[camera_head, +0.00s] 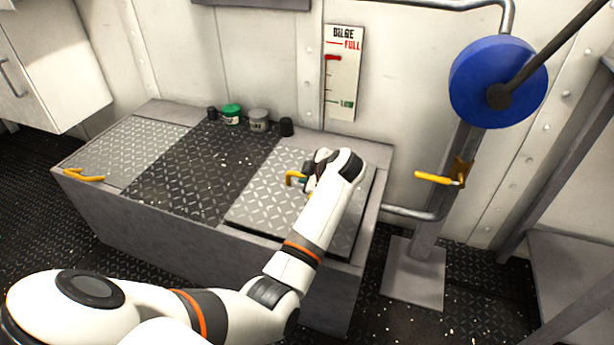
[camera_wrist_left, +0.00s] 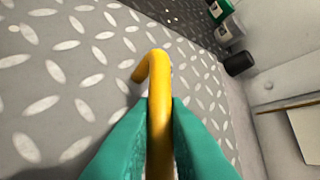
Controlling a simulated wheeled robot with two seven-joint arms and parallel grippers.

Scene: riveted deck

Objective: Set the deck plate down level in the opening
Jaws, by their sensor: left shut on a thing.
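The grey diamond-patterned deck plate (camera_head: 258,198) is at the right end of the raised box, under my left arm. My left gripper (camera_head: 304,182) is at its yellow handle (camera_head: 291,177). In the left wrist view, the teal fingers (camera_wrist_left: 158,125) are shut on both sides of the yellow handle (camera_wrist_left: 155,70), with the plate (camera_wrist_left: 70,75) beneath. The plate looks about level. A dark line shows along its near right edge; I cannot tell whether it is seated or slightly raised. My arm hides part of the plate and the opening's rim. My right gripper is not in view.
A dark tread section (camera_head: 200,170) fills the box's middle; another grey plate (camera_head: 130,150) with a yellow handle (camera_head: 84,175) is at left. Green (camera_head: 231,114) and grey (camera_head: 258,119) cans stand at the back edge. A post with a blue wheel (camera_head: 492,80) stands right.

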